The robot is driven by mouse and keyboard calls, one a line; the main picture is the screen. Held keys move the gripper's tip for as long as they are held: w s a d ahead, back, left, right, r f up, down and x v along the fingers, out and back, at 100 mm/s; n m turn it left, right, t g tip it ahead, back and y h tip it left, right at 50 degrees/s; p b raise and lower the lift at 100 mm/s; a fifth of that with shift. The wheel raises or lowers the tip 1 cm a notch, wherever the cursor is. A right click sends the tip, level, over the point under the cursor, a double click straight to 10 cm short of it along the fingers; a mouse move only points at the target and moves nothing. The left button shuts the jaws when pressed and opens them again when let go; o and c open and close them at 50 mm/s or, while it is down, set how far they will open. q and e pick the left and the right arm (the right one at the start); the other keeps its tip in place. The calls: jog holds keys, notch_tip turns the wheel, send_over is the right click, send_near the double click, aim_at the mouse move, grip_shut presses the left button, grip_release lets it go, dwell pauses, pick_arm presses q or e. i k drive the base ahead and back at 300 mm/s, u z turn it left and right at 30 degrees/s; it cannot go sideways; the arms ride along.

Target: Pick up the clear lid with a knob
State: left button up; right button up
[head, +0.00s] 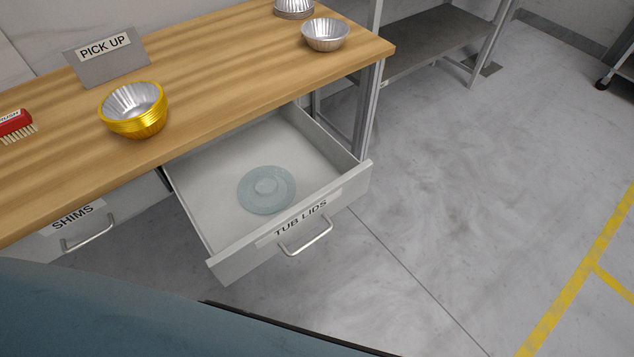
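The clear lid (252,199) is a round, bluish see-through disc with a raised round knob (265,186) in its middle. It lies flat, knob up, on the floor of the open drawer (211,207) labelled TUB LIDS, near the drawer's front. The drawer is pulled out under the wooden bench and nothing else shows in it. Neither of my grippers is in the head view.
On the wooden bench (220,65) stand a gold-and-silver stack of fluted cups (138,112), a PICK UP sign (107,62), a red brush (14,123) and silver cups (325,35). A SHIMS drawer (90,225) is left. Floor at right is clear.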

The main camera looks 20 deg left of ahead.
aim_at(265, 189)
jog(key=z, duration=1.9)
jog(key=k, duration=1.7)
jog(key=u, duration=1.9)
jog(key=i, duration=0.5)
jog(key=z, duration=0.1)
